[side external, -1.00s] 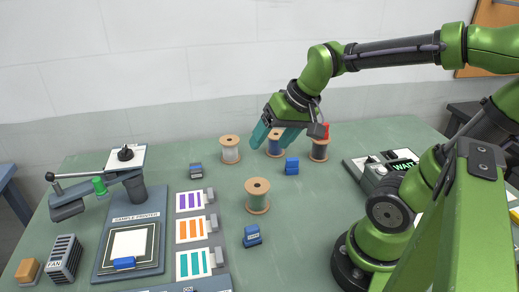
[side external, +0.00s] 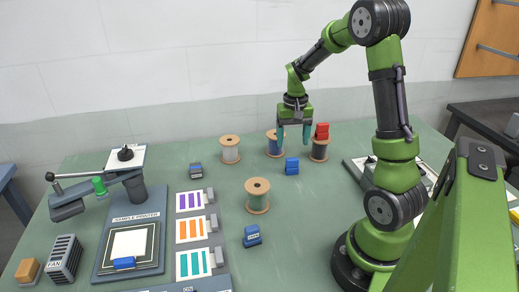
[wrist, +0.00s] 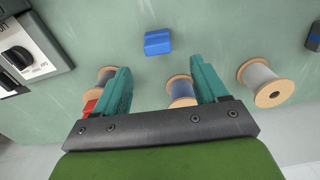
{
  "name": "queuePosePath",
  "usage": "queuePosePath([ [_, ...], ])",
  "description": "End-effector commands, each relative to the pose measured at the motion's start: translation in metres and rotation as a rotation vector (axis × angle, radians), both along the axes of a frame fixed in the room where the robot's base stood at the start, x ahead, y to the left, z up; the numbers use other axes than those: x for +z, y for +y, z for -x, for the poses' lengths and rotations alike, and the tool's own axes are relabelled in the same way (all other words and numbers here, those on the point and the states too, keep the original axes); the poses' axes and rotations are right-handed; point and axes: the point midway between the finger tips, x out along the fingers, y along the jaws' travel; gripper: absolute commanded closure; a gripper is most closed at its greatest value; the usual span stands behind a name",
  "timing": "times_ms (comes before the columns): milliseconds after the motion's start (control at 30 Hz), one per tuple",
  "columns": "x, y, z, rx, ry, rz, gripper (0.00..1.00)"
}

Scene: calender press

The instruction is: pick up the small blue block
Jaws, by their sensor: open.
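A small plain blue block (side external: 292,167) lies on the green table, in front of the back row of spools. It also shows in the wrist view (wrist: 157,42), top centre, beyond my fingertips. My gripper (side external: 294,140) points down above and slightly behind this block. Another blue block (side external: 252,236), with a label, lies nearer the front. A further blue piece (side external: 124,263) lies at the front edge of the sample printer.
A blue-wound spool (side external: 275,145) and a dark spool (side external: 319,150) with a red block (side external: 322,131) at its top stand close to my gripper. A white spool (side external: 230,150) and a green spool (side external: 257,196) stand left. The sample printer (side external: 138,225) fills the left side.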

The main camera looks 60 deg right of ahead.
Motion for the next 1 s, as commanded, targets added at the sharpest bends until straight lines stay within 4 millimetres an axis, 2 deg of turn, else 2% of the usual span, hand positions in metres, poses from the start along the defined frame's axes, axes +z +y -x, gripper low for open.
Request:
queuePosePath([
  [100, -0.025, 0.001, 0.001, 0.0, 0.004, -0.003, 0.28],
  [200, -0.039, 0.0, 0.0, 0.0, 0.001, -0.002, 0.28],
  [467, -0.058, 0.0, 0.002, 0.0, 0.001, -0.002, 0.28],
  [700, -0.093, 0.001, 0.005, 0.0, 0.001, -0.002, 0.28],
  [1000, -0.099, 0.0, 0.004, 0.0, -0.002, 0.001, 0.28],
])
